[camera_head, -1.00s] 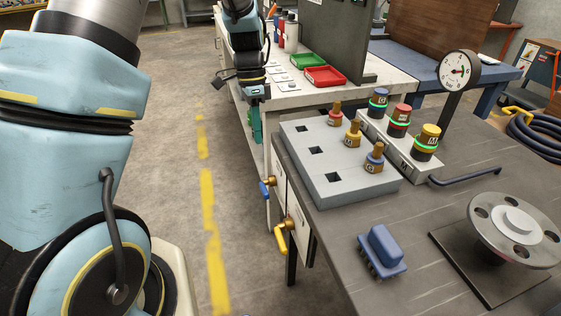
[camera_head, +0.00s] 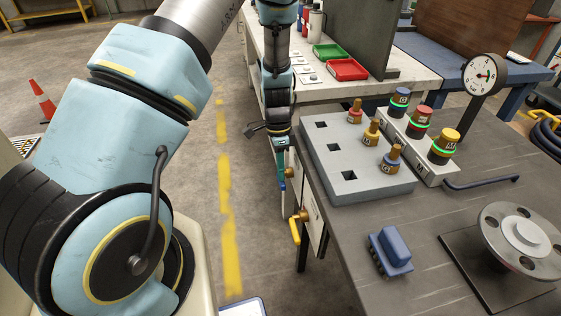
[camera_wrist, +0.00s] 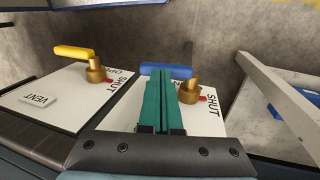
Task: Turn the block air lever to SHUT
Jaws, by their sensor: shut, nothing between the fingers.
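The blue lever (camera_wrist: 150,69) sits on a brass valve (camera_wrist: 189,93) on a white plate with a SHUT label (camera_wrist: 208,105) at right. Its handle points left in the wrist view. The plate's name is hidden, but the neighbouring plate reads VENT (camera_wrist: 39,99) and carries a yellow lever (camera_wrist: 73,52), also pointing left. My gripper (camera_wrist: 163,75) has teal fingers, shut and empty, overlapping the blue handle in the picture; I cannot tell whether they touch it.
The yellow lever (camera_head: 295,231) sticks out of the bench side close to my gripper. The dark bench top (camera_head: 350,225) holds a grey socket block (camera_head: 340,150), a blue brush (camera_head: 390,252), a gauge (camera_head: 485,75) and a flanged spool (camera_head: 522,240).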

